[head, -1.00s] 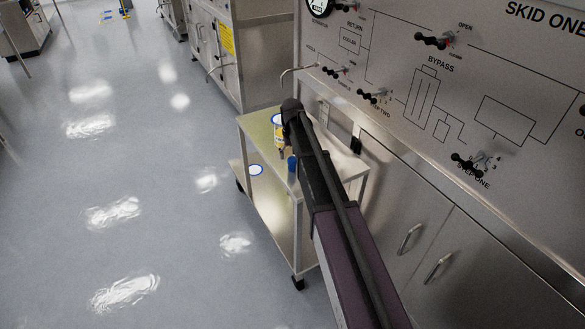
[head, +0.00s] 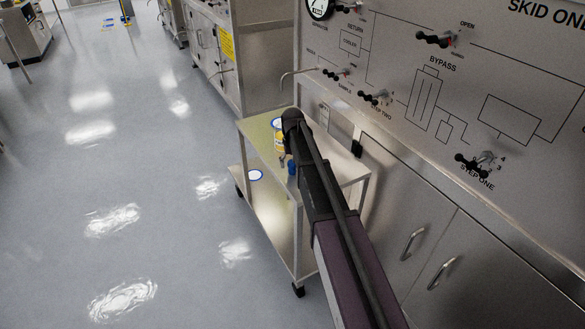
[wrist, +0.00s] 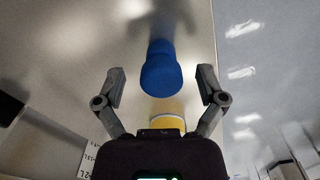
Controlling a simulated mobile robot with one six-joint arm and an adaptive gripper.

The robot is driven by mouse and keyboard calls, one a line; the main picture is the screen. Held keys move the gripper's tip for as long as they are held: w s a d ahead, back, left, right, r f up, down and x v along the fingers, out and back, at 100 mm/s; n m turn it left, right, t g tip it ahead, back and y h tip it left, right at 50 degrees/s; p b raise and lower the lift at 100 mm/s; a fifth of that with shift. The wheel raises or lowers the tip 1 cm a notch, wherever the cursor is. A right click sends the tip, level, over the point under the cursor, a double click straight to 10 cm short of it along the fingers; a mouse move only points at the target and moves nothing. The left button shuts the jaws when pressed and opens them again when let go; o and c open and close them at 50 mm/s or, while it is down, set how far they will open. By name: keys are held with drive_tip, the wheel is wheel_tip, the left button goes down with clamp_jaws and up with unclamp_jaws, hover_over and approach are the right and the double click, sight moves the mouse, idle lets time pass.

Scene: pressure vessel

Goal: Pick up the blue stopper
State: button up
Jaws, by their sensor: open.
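The blue stopper (wrist: 160,70) is in the wrist view, just beyond and between the open fingers of my gripper (wrist: 160,82). Neither finger appears to touch it. In the head view the blue stopper (head: 292,167) shows as a small blue shape on the cart's top, beside my arm. My gripper is mostly hidden behind my own wrist there, with a fingertip region (head: 283,160) showing near the stopper.
A yellow container (head: 279,142) stands on the cart (head: 330,184) close behind the stopper; it also shows in the wrist view (wrist: 168,112). The steel skid panel (head: 450,100) with black valve handles rises to the right. Open floor lies left.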

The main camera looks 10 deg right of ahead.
drive_tip(key=c, duration=1.1)
drive_tip(key=shift+c, duration=0.2)
drive_tip(key=shift+r, duration=0.25)
wheel_tip(320, 180, up, 4)
drive_tip(key=p, duration=0.4)
drive_tip(key=shift+f, duration=0.15)
drive_tip(key=s+p, duration=0.1)
drive_tip(key=s, duration=1.5)
drive_tip(key=shift+a+r, duration=0.25)
drive_tip(key=shift+r, duration=0.2)
